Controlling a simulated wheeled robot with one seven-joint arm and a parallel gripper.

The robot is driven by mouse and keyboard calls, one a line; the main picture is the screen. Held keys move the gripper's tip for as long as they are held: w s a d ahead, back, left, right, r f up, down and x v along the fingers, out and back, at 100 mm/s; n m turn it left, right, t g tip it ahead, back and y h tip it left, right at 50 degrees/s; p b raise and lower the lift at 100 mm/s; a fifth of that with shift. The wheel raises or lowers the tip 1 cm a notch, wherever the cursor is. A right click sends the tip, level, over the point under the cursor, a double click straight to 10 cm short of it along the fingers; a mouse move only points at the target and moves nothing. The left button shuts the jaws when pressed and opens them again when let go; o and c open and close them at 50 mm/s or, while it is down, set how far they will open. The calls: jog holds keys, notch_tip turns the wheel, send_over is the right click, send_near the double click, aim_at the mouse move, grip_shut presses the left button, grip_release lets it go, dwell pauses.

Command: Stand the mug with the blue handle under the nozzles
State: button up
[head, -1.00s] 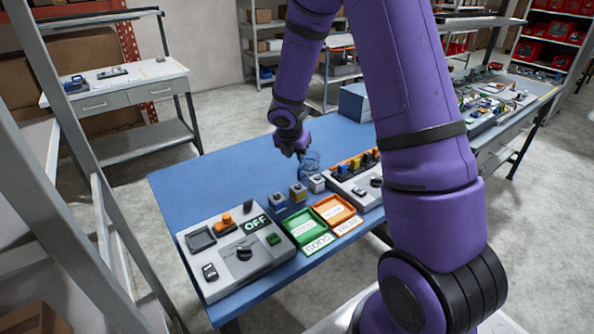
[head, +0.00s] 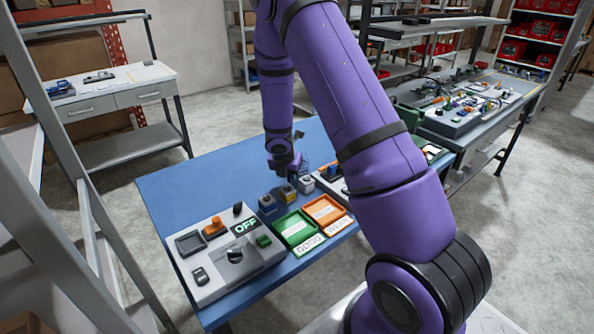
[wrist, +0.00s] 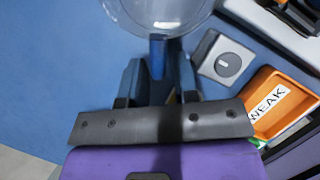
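The mug is a clear cup (wrist: 165,12) with a blue handle (wrist: 158,56), seen from above at the top of the wrist view. My gripper (wrist: 160,72) has one finger on each side of the handle, with gaps showing, so it looks open around the handle. In the head view my gripper (head: 284,172) is low over the blue table, and the clear cup (head: 304,167) shows faintly beside it. The nozzles cannot be made out; my arm covers much of the machine at the right.
In front lie a green tray (head: 276,228) and an orange tray (head: 340,209). A grey control box (head: 215,274) reading OFF stands front left. The blue table (head: 190,185) is clear behind it.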

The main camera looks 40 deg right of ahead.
jog(key=shift+x, duration=0.85)
grip_shut()
jog(key=shift+r, duration=0.2)
notch_tip(320, 180, up, 10)
jog(key=shift+f, duration=0.2)
jog(key=shift+s, duration=0.15)
